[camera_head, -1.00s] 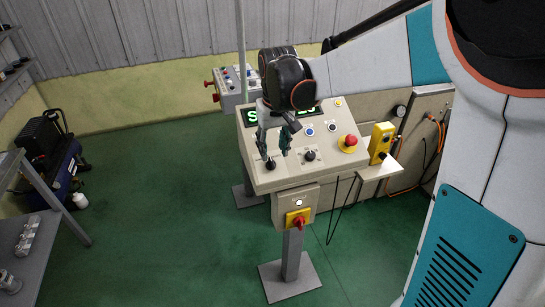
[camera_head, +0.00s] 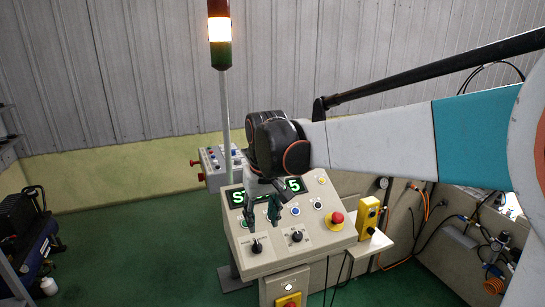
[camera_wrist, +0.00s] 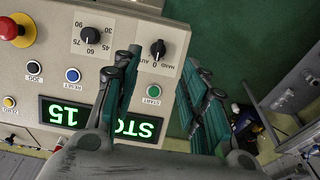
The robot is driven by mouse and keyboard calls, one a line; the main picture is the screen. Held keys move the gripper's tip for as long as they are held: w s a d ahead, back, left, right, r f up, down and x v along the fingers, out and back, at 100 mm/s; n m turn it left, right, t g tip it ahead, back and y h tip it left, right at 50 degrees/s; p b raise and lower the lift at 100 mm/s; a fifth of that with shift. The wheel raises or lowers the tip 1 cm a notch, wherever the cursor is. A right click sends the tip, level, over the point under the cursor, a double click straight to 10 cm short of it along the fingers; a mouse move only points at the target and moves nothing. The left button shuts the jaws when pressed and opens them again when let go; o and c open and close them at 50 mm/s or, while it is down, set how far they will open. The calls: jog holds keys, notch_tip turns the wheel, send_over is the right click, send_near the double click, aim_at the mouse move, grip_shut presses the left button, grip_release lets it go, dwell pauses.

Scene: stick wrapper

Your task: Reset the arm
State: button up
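My gripper (camera_head: 262,228) hangs over the left part of the beige control panel (camera_head: 285,262), at the end of my outstretched arm. Its two fingers are apart with nothing held between them. In the wrist view the fingers (camera_wrist: 163,68) stand either side of the green START button (camera_wrist: 154,91) and the HAND/AUTO knob (camera_wrist: 158,47). I cannot tell whether a fingertip touches the panel. The green display (camera_head: 236,198) is partly hidden by my gripper; in the wrist view it reads upside down "STO" and "15".
A red mushroom button (camera_head: 337,217) and a yellow box (camera_head: 368,216) are on the right. A lamp tower (camera_head: 219,30) glows in its middle section behind my gripper. A second control box (camera_head: 213,163) stands behind.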

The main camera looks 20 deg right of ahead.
jog(key=s+f+t+b, duration=0.2)
jog(key=s+f, duration=0.1)
jog(key=s, duration=0.7)
jog(key=s+f+t+b, duration=0.3)
jog(key=s+f, duration=0.1)
jog(key=s, duration=0.6)
jog(key=shift+f, duration=0.25)
dwell(0.8)
